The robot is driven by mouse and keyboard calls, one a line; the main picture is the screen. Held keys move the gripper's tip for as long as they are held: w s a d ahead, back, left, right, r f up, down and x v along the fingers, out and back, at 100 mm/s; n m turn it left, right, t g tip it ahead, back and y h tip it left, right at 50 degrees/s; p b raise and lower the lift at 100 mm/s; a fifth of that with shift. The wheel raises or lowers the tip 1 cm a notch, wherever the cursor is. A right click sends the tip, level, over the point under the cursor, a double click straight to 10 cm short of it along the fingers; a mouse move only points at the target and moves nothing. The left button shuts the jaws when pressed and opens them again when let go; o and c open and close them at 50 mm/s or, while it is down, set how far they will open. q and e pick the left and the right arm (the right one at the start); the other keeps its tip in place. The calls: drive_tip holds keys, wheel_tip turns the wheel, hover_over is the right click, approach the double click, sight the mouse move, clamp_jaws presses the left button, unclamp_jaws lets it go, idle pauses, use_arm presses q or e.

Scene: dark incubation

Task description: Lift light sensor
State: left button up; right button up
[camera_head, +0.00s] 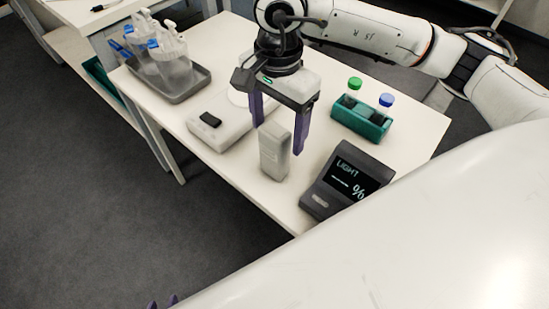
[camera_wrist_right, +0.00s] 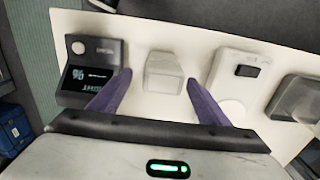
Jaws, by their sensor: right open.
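A pale grey upright block, apparently the light sensor (camera_head: 273,160), stands on the white table. It also shows in the right wrist view (camera_wrist_right: 163,72), beyond and between the fingertips. My right gripper (camera_head: 280,137) is open above and just behind it, purple fingers pointing down. No contact is visible. The right wrist view shows the spread fingers (camera_wrist_right: 159,77) with nothing held. A dark display unit (camera_head: 345,182) reading "LIGHT" with dashes and "%" stands right of the sensor; it shows at left in the wrist view (camera_wrist_right: 92,70). Only purple tips of my left gripper (camera_head: 162,303) show at the bottom edge.
A white device with a black block (camera_head: 213,130) lies left of the sensor. A grey tray (camera_head: 182,96) with two clear bottles (camera_head: 172,62) stands at the back left. A green rack (camera_head: 360,122) with green- and blue-capped tubes is behind the display. The table's front edge is close.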

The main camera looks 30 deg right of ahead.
sight(275, 152)
drive_tip(key=f, duration=0.4)
drive_tip(key=shift+w+a+f, duration=0.15)
drive_tip(key=shift+a, duration=0.05)
drive_tip(key=c, duration=1.7)
